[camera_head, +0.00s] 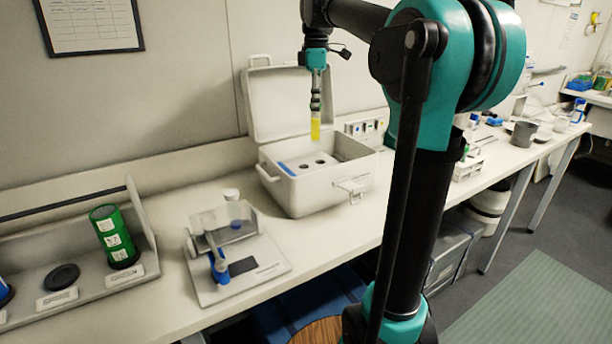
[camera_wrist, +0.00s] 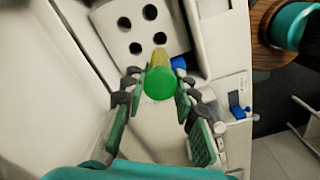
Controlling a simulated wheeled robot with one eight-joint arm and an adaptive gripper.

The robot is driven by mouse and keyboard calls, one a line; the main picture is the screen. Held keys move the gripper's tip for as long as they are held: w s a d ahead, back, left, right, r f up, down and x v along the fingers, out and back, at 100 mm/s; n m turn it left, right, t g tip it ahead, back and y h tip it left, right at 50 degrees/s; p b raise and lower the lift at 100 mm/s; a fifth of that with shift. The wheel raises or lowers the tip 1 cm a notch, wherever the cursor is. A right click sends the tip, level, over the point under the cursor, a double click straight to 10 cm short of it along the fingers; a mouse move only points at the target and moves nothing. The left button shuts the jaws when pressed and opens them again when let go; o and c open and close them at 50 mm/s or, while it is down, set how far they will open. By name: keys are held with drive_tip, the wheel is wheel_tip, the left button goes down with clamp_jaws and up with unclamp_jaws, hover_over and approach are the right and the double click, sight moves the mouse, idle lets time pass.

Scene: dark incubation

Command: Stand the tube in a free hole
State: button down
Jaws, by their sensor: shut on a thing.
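The tube (camera_head: 315,129) has a yellow body and hangs upright from my gripper (camera_head: 315,99), above the open white box. In the wrist view, the tube's green cap (camera_wrist: 159,84) faces the camera, between the two fingers of my gripper, which is shut on it. The tube's lower end points toward the holed plate (camera_wrist: 182,50) in the box. Several dark round holes show in the plate, and those I see look empty. The tube is clear of the plate in the head view.
The white box (camera_head: 318,191) has its lid (camera_head: 290,103) raised behind my gripper. A balance-like device (camera_head: 238,268) stands left of the box. A grey rack with a green canister (camera_head: 114,237) is farther left. Bare bench lies between them.

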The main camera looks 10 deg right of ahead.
sight(316, 123)
wheel_tip(316, 123, down, 17)
drive_tip(key=shift+f, duration=0.15)
idle(0.4)
drive_tip(key=shift+f, duration=0.15)
drive_tip(key=c, duration=1.2)
unclamp_jaws()
wheel_tip(316, 123, up, 12)
drive_tip(key=shift+r, duration=0.2)
